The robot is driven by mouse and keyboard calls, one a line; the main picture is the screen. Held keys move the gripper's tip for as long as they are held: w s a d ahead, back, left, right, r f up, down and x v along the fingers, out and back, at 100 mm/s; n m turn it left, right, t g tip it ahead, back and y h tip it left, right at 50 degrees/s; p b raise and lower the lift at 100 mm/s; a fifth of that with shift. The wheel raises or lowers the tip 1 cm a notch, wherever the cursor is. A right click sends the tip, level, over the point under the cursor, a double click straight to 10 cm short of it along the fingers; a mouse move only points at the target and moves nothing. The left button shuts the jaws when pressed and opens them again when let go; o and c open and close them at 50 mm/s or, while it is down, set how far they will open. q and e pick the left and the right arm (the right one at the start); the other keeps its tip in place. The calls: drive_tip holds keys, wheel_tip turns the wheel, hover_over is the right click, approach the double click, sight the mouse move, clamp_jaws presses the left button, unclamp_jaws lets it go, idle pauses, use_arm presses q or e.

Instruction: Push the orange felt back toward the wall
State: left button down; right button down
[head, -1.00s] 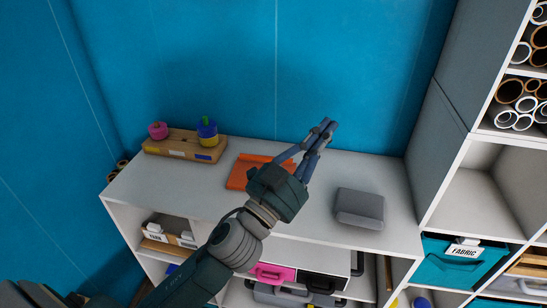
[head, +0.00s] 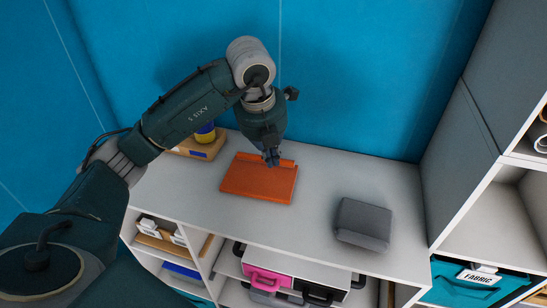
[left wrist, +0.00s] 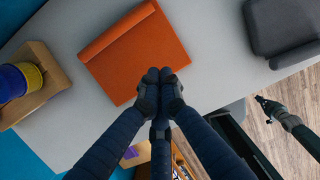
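The orange felt (head: 258,181) lies on the white cabinet top, with a raised strip along its far, wall-side edge. It also shows in the left wrist view (left wrist: 135,52). My left gripper (head: 271,161) points down at the far edge of the felt, near the raised strip. In the left wrist view its fingertips (left wrist: 160,74) are together with nothing seen between them, overlapping the felt's edge; I cannot tell if they touch it. My right gripper (left wrist: 268,106) seems to show small over the floor in the left wrist view, its fingers unclear. The blue wall (head: 345,90) stands behind.
A grey block (head: 363,222) sits to the right on the cabinet top (head: 320,195). A wooden holder (head: 200,149) with a blue and yellow roll (head: 205,133) stands back left, partly hidden by my arm. A grey panel (head: 460,160) bounds the right side.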

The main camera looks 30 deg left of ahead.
sight(270, 170)
use_arm(q)
drive_tip(key=shift+n+y, duration=0.3)
drive_tip(key=shift+y, duration=0.1)
drive_tip(key=a+f+p, duration=0.1)
drive_tip(key=f, duration=0.2)
drive_tip(key=w+a+f+p, duration=0.1)
drive_tip(key=f, duration=0.1)
drive_tip(key=a+f+p, duration=0.1)
drive_tip(key=f, duration=0.2)
drive_tip(key=shift+w+f, duration=0.3)
drive_tip(key=shift+w, duration=0.05)
drive_tip(key=w+p, duration=0.1)
drive_tip(key=w+a, duration=0.1)
drive_tip(key=w, duration=0.1)
drive_tip(key=shift+p, duration=0.35)
drive_tip(key=shift+w+a+f, duration=0.15)
drive_tip(key=shift+w, duration=0.4)
